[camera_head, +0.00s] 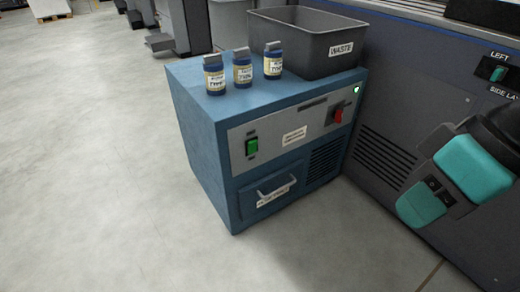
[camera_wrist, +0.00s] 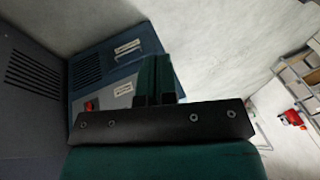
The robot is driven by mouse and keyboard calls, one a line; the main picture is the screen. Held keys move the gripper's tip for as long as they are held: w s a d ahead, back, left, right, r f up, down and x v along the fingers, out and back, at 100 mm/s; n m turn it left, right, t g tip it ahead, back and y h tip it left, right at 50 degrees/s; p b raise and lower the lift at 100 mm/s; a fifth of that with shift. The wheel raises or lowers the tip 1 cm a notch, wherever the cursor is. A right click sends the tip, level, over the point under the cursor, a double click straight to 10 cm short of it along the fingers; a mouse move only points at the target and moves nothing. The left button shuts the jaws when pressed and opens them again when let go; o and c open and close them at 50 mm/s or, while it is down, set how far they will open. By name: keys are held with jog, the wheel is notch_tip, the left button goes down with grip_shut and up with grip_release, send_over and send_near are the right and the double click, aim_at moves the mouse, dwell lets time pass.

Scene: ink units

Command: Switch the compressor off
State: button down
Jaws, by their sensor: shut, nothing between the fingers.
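A blue cabinet unit (camera_head: 205,165) stands on the floor with a grey control panel (camera_head: 270,138). A green switch (camera_head: 252,147) sits at the panel's left end. A red switch (camera_head: 338,115) sits near its right end, below a lit green lamp (camera_head: 356,90). The small labels by the switches are too small to read. In the wrist view the cabinet (camera_wrist: 90,68) appears turned, with the red switch (camera_wrist: 91,104) at lower left; the green switch is not visible there. My gripper (camera_wrist: 157,70) is shut and empty, apart from the panel. My arm shows at the head view's right.
A grey bin (camera_head: 310,48) marked WASTE and three blue bottles (camera_head: 243,72) stand on the cabinet. A drawer handle (camera_head: 276,187) sticks out below the panel. A large dark machine (camera_head: 400,75) stands close on the right. The floor in front and left is clear.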

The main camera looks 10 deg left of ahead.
jog(key=w+a+f+n+t+y+b, duration=0.1)
jog(key=w+a+f+n+t+b, duration=0.2)
jog(key=w+f, duration=0.35)
jog(key=w+a+f+n+t+b, duration=0.1)
jog(key=w+f+n+t+b, duration=0.1)
jog(key=w+f+t+b, duration=0.35)
jog(key=w+a+f+n+t+y+b, duration=0.1)
jog(key=w+a+f+n+t+b, duration=0.15)
jog(key=w+f+b, duration=0.4)
jog(key=w+a+f+n+t+y+b, duration=0.3)
jog(key=a+f+n+y, duration=0.3)
jog(key=n, duration=0.5)
jog(key=shift+a+t+b, duration=0.4)
jog(key=shift+a+b, duration=0.15)
jog(key=shift+b, duration=0.3)
